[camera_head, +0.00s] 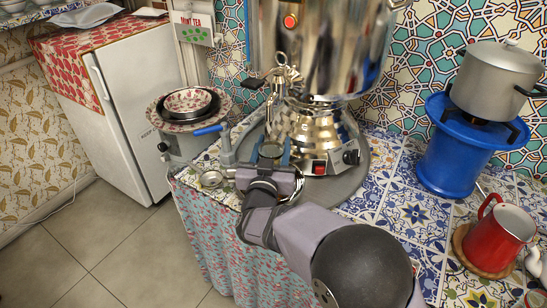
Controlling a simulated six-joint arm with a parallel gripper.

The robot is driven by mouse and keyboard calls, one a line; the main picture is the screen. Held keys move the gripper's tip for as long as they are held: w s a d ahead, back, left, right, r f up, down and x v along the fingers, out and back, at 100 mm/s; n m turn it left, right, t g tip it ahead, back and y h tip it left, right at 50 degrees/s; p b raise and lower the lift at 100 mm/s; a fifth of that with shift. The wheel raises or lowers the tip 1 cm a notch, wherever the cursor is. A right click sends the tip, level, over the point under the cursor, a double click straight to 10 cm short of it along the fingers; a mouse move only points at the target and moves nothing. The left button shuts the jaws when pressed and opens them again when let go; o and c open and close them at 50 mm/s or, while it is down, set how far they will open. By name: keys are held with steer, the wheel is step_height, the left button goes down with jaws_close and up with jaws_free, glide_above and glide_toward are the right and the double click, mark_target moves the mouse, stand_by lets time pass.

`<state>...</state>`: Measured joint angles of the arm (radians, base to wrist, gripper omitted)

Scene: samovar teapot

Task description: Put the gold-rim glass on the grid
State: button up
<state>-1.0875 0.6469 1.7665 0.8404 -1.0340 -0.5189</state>
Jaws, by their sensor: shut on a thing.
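My gripper (272,158) is at the front of the samovar (312,128), low and close to its tap. Its blue fingers are shut on a small glass (271,150), of which mainly the round rim shows. The gripper body hides the glass's lower part, so I cannot tell whether its base touches anything. A small round metal piece (211,179), which may be the grid, lies on the counter's left edge, left of my gripper and apart from it. Its details are too small to make out.
A grey upright fitting with a blue handle (212,130) stands left of my gripper. Stacked bowls (188,103) are behind it. At right stand a blue burner stand (456,150) with a pot (497,80), and a red jug (497,236). Tiled counter (400,215) is clear between.

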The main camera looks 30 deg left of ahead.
steer(key=shift+f, duration=1.85)
steer(key=shift+f, duration=0.15)
steer(key=o, duration=1.1)
steer(key=shift+r, duration=0.2)
steer(key=v, duration=1.2)
steer(key=shift+f+b, duration=0.1)
steer(key=shift+b, duration=0.3)
